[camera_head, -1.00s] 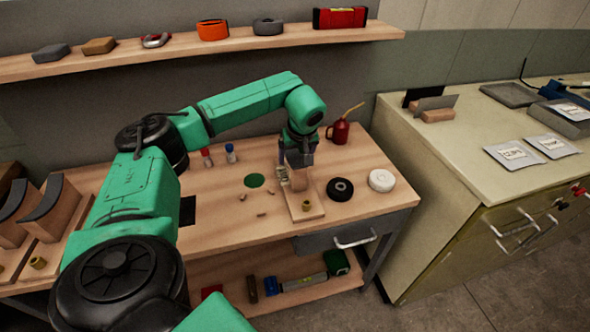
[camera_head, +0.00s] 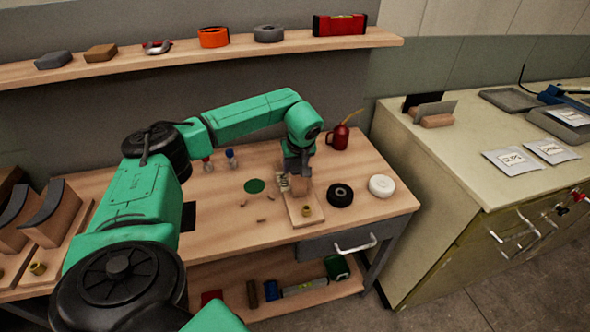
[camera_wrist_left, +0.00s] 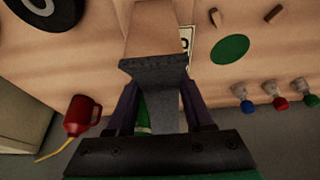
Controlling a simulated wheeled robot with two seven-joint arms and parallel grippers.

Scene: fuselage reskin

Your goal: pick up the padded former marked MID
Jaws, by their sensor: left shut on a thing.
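My left gripper (camera_head: 297,166) reaches down to the bench from above. It is shut on a wooden former (camera_head: 302,186) with a grey padded face, which stands on a wooden base board (camera_head: 305,208). In the left wrist view the gripper (camera_wrist_left: 160,108) has its fingers either side of the former's grey pad (camera_wrist_left: 157,72). A pale card (camera_head: 283,181) with dark print is beside the former; its print is too small to read in the head view and partly hidden in the wrist view. My right gripper is not in view.
A black roll (camera_head: 340,195) and a white roll (camera_head: 382,186) lie right of the board. A red oil can (camera_head: 339,136) stands behind. Other padded formers (camera_head: 50,215) stand at far left. A shelf (camera_head: 200,57) runs above; a cabinet (camera_head: 450,160) is at right.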

